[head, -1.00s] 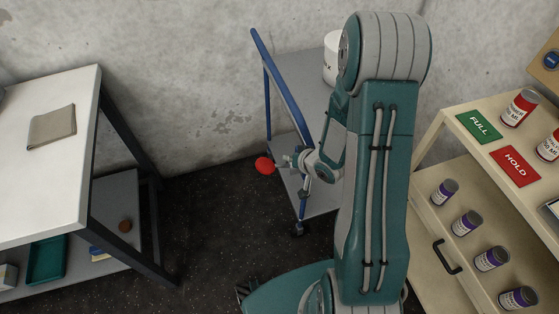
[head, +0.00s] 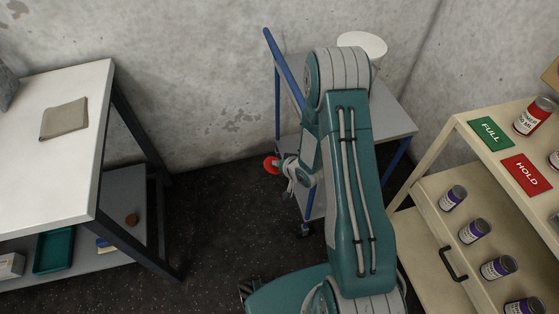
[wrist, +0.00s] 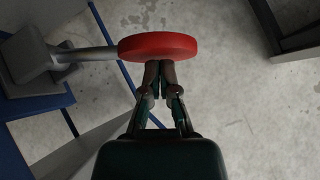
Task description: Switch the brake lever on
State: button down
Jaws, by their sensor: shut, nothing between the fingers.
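The brake lever ends in a round red knob (head: 271,165), seen at the cart's near left side in the head view. In the wrist view the red knob (wrist: 158,46) sits on a grey rod that runs left to a grey bracket (wrist: 28,58). My gripper (wrist: 160,66) is shut and empty, its fingertips at the lower edge of the knob; they look touching or very close. In the head view my gripper (head: 283,168) is right beside the knob, partly hidden by my arm. The cart (head: 388,122) has a grey top and blue frame.
A white drum (head: 364,46) stands on the cart, partly behind my arm. A white-topped table (head: 80,165) with a folded cloth is at left. At right a beige cabinet (head: 430,165) has an open drawer of several cans. Dark floor is clear between.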

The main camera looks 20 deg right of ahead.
dwell(0.3)
jog(key=shift+a+f+n+h, duration=0.3)
jog(key=shift+a+f+h, duration=0.3)
jog(key=shift+f+h, duration=0.1)
notch_tip(320, 180, down, 8)
jog(key=a+n+h, duration=0.1)
jog(key=n+h, duration=0.2)
jog(key=h, duration=0.2)
jog(key=shift+a+f+h, duration=0.15)
jog(key=shift+f+h, duration=0.1)
jog(key=shift+h, duration=0.15)
jog(key=shift+s+f, duration=0.1)
jog(key=shift+s, duration=0.05)
